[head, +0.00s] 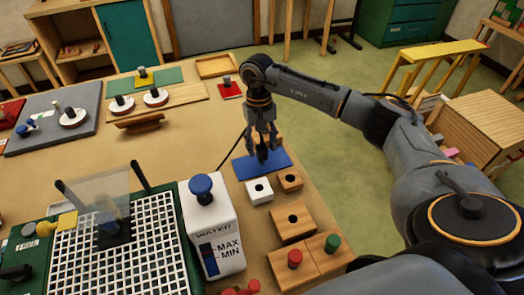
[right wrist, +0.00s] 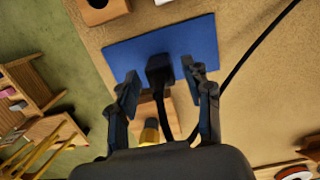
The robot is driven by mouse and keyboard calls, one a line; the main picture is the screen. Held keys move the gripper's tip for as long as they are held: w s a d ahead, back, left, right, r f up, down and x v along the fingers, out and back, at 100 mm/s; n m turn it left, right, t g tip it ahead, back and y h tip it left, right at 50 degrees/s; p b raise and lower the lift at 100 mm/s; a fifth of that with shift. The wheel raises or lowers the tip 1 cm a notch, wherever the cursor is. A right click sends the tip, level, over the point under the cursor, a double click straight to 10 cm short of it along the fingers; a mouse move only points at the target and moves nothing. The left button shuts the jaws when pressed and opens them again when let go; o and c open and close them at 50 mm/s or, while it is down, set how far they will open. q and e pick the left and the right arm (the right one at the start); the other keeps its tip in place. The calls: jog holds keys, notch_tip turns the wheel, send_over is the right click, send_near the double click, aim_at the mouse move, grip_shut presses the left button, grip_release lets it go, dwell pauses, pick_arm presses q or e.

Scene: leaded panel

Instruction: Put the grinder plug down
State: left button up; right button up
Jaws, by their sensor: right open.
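The black grinder plug (right wrist: 159,68) stands at the blue mat (right wrist: 205,38) in the right wrist view, with its cord trailing back between the fingers. My right gripper (right wrist: 160,85) is open, with a finger on each side of the plug and gaps between them. In the head view the right gripper (head: 262,148) points down at the blue mat (head: 243,168), with the dark plug (head: 262,153) between its fingers. The grinder (head: 110,255) with its white grid is at the lower left. My left gripper is not in view.
A white block (head: 259,190) and wooden blocks (head: 294,224) with holes stand in front of the mat. A white water tank (head: 212,235) with a blue knob stands beside the grinder. A black cord (head: 234,149) runs left of the gripper. The table's middle is mostly clear.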

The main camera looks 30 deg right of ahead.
notch_tip(320, 180, up, 10)
jog(key=w+b, duration=0.1)
jog(key=b, duration=0.1)
jog(key=shift+f, duration=0.15)
jog(key=shift+w, duration=0.1)
